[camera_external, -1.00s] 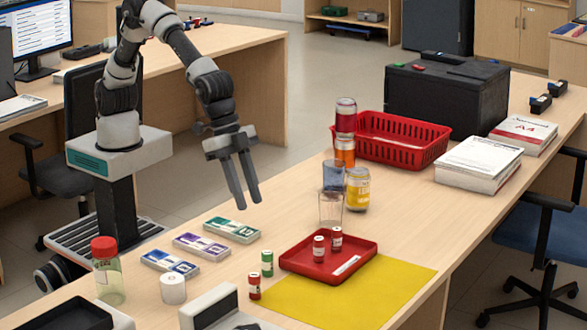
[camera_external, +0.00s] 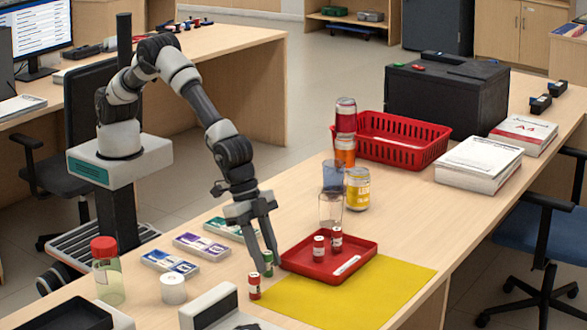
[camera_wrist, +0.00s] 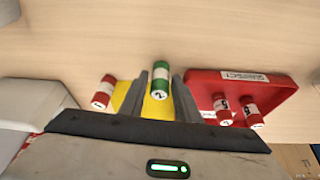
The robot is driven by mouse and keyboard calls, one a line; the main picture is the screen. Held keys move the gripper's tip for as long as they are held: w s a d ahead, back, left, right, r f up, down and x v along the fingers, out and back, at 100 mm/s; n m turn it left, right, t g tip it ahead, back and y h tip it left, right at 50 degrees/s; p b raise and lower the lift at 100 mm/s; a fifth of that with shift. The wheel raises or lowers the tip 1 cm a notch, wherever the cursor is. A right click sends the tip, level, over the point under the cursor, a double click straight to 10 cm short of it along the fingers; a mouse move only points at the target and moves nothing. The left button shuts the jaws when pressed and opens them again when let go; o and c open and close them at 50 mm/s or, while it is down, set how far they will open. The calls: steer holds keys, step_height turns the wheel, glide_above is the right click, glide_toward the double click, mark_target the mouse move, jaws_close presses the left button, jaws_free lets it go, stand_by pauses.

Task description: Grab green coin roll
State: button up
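The green coin roll (camera_external: 268,262), with a white band, stands upright on the counter left of the red tray. My gripper (camera_external: 262,248) is low over it, fingers pointing down on either side. In the wrist view, the green roll (camera_wrist: 160,80) shows between the two dark fingers of my gripper (camera_wrist: 160,76). The fingers look apart, and I cannot tell whether either touches the roll.
A red coin roll (camera_external: 254,285) stands just in front, left of the yellow mat (camera_external: 370,290). The red tray (camera_external: 310,268) holds two red rolls and a white label. Banknote bundles (camera_external: 201,246) lie to the left. A clear glass (camera_external: 330,210) stands behind the tray.

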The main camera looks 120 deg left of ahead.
steer(key=shift+w+f, duration=0.25)
steer(key=shift+f, duration=0.25)
jaws_close()
steer(key=shift+r, duration=0.1)
